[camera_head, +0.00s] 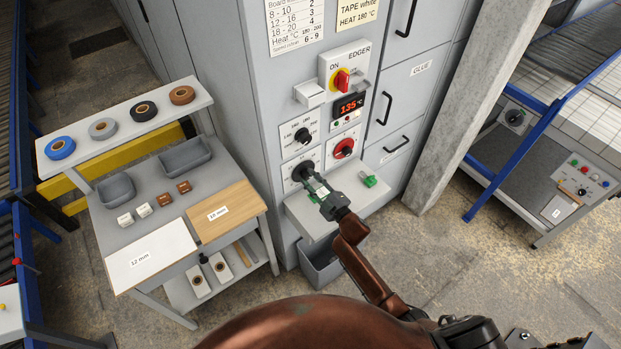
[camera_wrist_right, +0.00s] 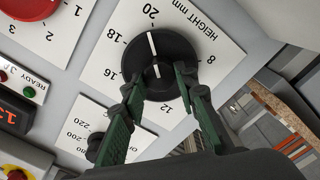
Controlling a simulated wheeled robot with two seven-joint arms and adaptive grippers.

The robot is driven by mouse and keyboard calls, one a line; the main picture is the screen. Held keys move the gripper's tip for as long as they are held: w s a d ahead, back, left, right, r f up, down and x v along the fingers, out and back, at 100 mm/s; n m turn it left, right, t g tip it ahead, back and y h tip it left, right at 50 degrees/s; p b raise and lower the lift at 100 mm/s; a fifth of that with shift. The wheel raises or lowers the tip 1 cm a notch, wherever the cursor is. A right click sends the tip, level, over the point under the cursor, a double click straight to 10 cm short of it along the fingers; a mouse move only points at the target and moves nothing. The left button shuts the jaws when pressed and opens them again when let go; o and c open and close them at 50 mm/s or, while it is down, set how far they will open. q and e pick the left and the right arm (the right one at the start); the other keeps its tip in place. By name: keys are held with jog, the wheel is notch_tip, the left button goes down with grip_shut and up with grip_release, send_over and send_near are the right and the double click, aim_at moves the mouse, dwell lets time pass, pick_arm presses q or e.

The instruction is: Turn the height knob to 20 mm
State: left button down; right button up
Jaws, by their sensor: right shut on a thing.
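The black height knob (camera_head: 301,171) is on the front of the grey edger machine, low on its left panel. In the right wrist view, the knob (camera_wrist_right: 170,47) sits on a white dial plate (camera_wrist_right: 205,25) marked "HEIGHT mm". Its white pointer line points up in the picture, toward the 20 mark. My right gripper (camera_head: 312,182) is at the knob. In the wrist view, its green-padded fingers (camera_wrist_right: 158,84) straddle the knob's near part and are shut on it. The fingers hide some of the lower dial marks. My left gripper is not in view.
Above are a dark temperature knob (camera_head: 302,135), a red knob (camera_head: 344,148), a display reading 135 (camera_head: 349,106) and the red-yellow power switch (camera_head: 341,79). A green item (camera_head: 368,180) lies on the machine's ledge (camera_head: 378,197). A table (camera_head: 215,249) with boards stands left.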

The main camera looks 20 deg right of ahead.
jog(key=shift+m, duration=0.5)
jog(key=o, duration=1.2)
jog(key=shift+c, duration=0.2)
jog(key=shift+s+d, duration=0.1)
jog(key=shift+s, duration=0.05)
jog(key=v, duration=1.1)
jog(key=shift+s, duration=0.35)
jog(key=shift+d, duration=0.1)
